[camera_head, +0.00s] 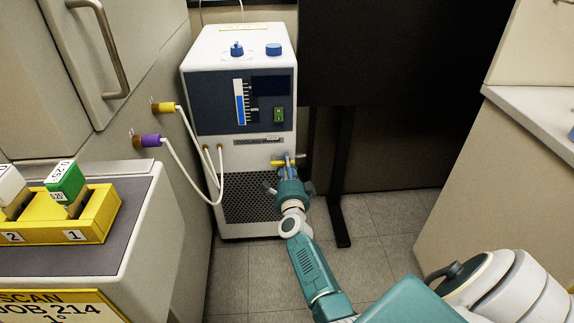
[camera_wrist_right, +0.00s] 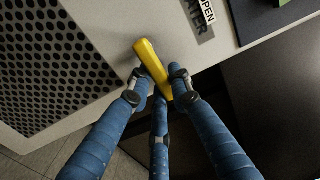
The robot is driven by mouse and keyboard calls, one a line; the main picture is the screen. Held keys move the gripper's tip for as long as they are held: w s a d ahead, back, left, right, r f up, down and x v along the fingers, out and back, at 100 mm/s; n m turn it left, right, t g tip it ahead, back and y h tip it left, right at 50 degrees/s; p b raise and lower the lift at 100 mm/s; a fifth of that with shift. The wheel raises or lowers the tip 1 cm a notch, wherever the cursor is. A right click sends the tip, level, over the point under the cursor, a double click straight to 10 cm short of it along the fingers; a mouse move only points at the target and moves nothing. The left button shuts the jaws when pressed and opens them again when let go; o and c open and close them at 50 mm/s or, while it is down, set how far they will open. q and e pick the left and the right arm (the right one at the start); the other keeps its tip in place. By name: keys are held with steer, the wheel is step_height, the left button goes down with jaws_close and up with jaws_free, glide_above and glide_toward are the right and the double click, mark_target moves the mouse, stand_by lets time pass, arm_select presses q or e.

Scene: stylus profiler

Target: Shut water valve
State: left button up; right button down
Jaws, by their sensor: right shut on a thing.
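The water valve's yellow lever (camera_head: 277,163) is on the lower right front of the white cooling unit (camera_head: 212,62). In the head view it lies roughly level. My right gripper (camera_head: 287,168) reaches it from the front. In the right wrist view, the yellow lever (camera_wrist_right: 150,62) runs between the blue fingers of my right gripper (camera_wrist_right: 160,90), which is shut on its lower part. The lever's upper end sticks out past the fingertips. The valve body is hidden behind lever and fingers. My left gripper is not in view.
A label reading OPEN and WATER (camera_wrist_right: 202,20) is beside the lever. White hoses (camera_head: 190,165) run from the unit to yellow and purple fittings on the left. A dark table leg (camera_head: 340,190) stands close right of the unit. The floor (camera_head: 385,215) further right is clear.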

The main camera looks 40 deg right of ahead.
steer(key=c, duration=1.5)
jaws_free()
steer(key=shift+c, duration=0.2)
steer(key=v, duration=0.7)
steer(key=shift+s+a, duration=0.2)
steer(key=shift+s, duration=0.05)
steer(key=shift+f, duration=0.1)
